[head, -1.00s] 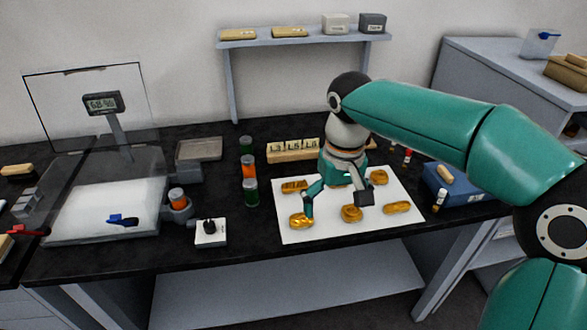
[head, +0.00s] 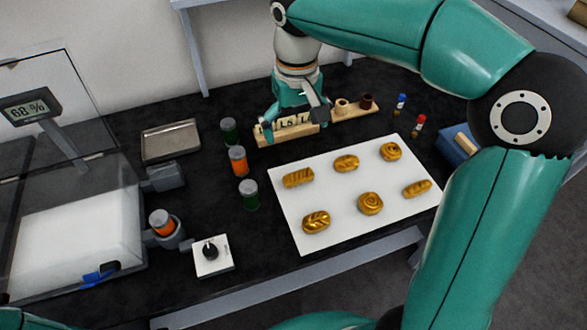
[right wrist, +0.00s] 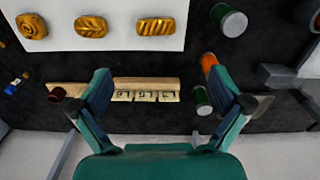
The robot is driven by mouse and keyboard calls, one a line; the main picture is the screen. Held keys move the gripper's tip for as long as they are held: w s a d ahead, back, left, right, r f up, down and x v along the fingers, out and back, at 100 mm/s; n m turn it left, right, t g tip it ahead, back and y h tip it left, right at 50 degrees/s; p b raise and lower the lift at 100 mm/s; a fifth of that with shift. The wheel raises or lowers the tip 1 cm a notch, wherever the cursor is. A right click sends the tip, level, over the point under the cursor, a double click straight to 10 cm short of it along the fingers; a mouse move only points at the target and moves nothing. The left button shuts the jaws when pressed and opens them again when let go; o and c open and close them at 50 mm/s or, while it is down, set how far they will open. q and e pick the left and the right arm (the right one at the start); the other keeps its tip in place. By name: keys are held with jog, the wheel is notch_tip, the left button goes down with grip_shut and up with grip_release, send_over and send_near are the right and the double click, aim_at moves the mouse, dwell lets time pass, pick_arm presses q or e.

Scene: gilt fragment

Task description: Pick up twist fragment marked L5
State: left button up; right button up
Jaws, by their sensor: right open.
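Several gilt fragments lie on a white sheet (head: 335,196). Spiral ones are at back right (head: 391,151) and front middle (head: 370,204). Ridged ones are at back left (head: 298,178) and front right (head: 416,188). Leaf-like twisted ones are at back middle (head: 346,163) and front left (head: 316,222). No marks are legible on them. My right gripper (head: 295,120) is open and empty, over the wooden label rack behind the sheet. In the right wrist view the rack's pale label tiles (right wrist: 145,96) show between its spread fingers (right wrist: 160,82). My left gripper is out of view.
A glass-cased balance (head: 80,225) and a knob box (head: 212,254) are farther left. Small vials (head: 419,124) and a blue box (head: 457,145) stand at the right.

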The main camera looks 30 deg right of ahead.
send_over(298, 174)
jog(key=f, duration=1)
jog(key=shift+s+a+b, duration=0.2)
jog(key=shift+a+b, duration=0.05)
jog(key=shift+b, duration=0.05)
jog(key=shift+w+d+f, duration=0.1)
jog(key=shift+d+f, duration=0.05)
jog(key=shift+f, duration=1.15)
jog(key=shift+w+d+f, duration=0.1)
jog(key=shift+d+f, duration=0.05)
jog(key=shift+f, duration=1.15)
jog(key=c, duration=0.9)
